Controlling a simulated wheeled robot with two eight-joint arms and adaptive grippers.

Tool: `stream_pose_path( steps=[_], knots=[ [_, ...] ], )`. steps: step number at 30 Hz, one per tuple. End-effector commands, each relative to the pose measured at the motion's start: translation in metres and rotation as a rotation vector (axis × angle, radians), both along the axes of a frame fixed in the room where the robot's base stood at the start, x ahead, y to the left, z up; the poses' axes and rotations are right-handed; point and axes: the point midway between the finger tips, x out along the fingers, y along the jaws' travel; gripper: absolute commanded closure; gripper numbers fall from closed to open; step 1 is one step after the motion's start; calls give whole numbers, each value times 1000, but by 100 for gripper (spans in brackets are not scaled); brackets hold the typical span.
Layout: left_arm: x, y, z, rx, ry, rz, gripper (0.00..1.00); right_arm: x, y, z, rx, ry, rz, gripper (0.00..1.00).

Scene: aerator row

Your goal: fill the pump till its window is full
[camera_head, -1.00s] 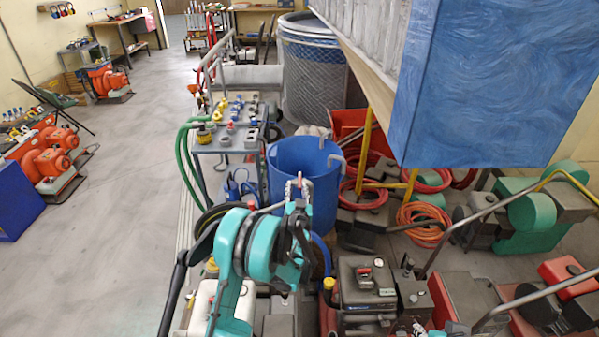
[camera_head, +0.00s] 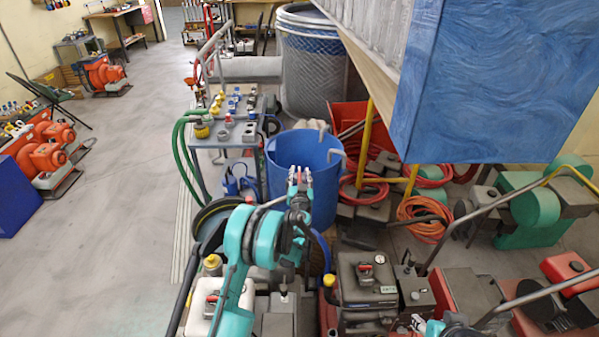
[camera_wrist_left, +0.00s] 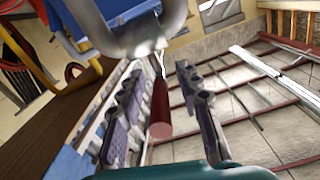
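My left gripper (camera_head: 298,178) is in front of the blue barrel (camera_head: 325,198) in the head view, with its fingertips pointing away from me. In the left wrist view its two fingers (camera_wrist_left: 160,112) stand apart. A dark red handle (camera_wrist_left: 160,108) on a thin metal stem shows between them; I cannot tell whether they touch it. The stem hangs by a thick grey curved part (camera_wrist_left: 135,28). Of the machines below, a dark boxy one with a red lever (camera_head: 366,282) and a white tank (camera_head: 215,308) show. I cannot make out a pump window. My right gripper is out of view.
A grey cart (camera_head: 225,140) with small fittings and a green hose (camera_head: 183,150) stands left of the barrel. A large blue block (camera_head: 490,85) hangs over the right side. Red hoses (camera_head: 365,190) and machines crowd the right.

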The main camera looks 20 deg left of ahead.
Motion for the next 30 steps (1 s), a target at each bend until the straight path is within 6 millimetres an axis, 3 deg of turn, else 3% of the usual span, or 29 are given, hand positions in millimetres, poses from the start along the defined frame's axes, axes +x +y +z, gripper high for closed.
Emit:
stream_pose_path(
  steps=[6,14,18,19,30],
  knots=[
    [19,6,0,0,0,1,66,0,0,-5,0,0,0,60],
    [21,7,0,0,0,1,66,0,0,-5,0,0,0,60],
    [21,6,0,0,0,1,97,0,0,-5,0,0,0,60],
    [21,6,0,0,0,1,100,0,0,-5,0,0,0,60],
    [21,7,0,0,0,-22,100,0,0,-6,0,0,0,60]
  ],
)
